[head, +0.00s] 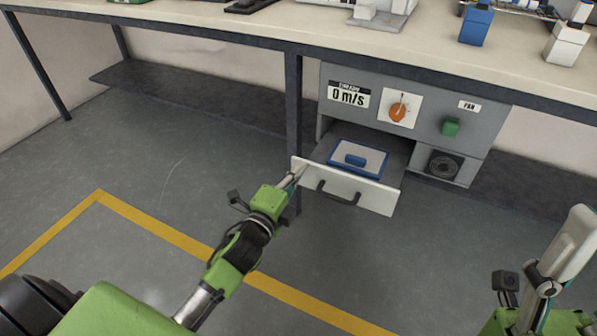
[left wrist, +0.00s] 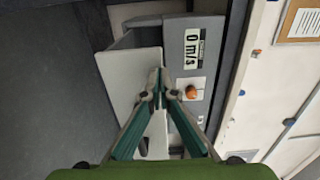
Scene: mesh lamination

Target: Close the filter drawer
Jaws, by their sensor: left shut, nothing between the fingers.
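The filter drawer (head: 378,196) is pulled out of the grey unit under the bench. It has a white front panel with a dark handle (head: 338,193). A blue and white filter (head: 358,160) lies inside it. My left gripper (head: 298,172) is shut and empty at the left end of the drawer front; I cannot tell if it touches. In the left wrist view the shut fingertips (left wrist: 158,78) are over the white drawer front (left wrist: 125,75). My right gripper (head: 545,285) is at the lower right, away from the drawer, its fingers not clear.
The grey unit (head: 420,130) carries a 0 m/s display (head: 348,96), an orange knob (head: 398,110) and a green fan switch (head: 450,127). A dark table leg (head: 293,110) stands just left of the drawer. The floor in front is clear, with yellow lines.

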